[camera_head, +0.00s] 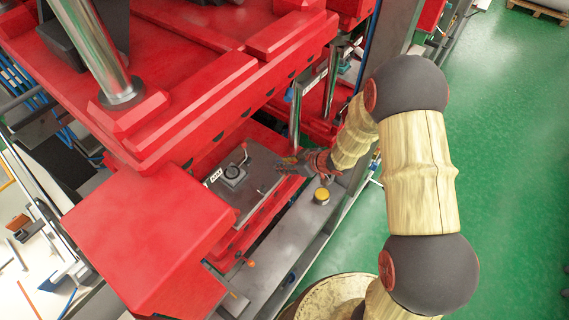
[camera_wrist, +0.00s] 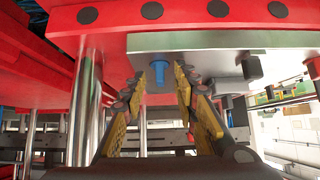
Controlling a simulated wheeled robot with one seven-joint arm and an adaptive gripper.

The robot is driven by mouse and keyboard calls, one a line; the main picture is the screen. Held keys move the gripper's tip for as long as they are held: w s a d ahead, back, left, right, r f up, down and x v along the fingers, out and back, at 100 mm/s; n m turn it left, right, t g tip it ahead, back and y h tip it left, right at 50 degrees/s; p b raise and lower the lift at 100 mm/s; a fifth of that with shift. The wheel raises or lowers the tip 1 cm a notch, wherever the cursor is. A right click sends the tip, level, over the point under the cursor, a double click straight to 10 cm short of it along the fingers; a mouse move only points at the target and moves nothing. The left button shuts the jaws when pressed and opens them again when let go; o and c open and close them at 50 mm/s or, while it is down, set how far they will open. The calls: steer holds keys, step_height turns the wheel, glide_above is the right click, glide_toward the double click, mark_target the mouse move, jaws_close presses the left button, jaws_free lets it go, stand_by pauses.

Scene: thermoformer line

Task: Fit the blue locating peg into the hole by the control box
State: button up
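The blue locating peg (camera_wrist: 159,72) shows in the wrist view against the edge of a grey plate (camera_wrist: 205,68), pointing down in the picture. My gripper (camera_wrist: 157,88) is open, with one finger on each side of the peg's line and a visible gap to both. The peg lies at or just beyond the fingertips; the exact depth is unclear. In the head view, my gripper (camera_head: 285,163) is at the right edge of the grey plate (camera_head: 258,188) on the red machine; the peg cannot be made out there. I cannot identify the hole or the control box.
A red housing (camera_head: 150,235) and an overhanging red platen (camera_head: 215,95) flank the plate. A steel post (camera_head: 295,118) and yellow button (camera_head: 321,195) are near my gripper. Green floor (camera_head: 510,130) is open at right.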

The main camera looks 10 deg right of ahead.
steer(key=v, duration=1.2)
steer(key=o, duration=1.4)
step_height(320, 180, up, 9)
steer(key=p, duration=1)
stand_by(0.5)
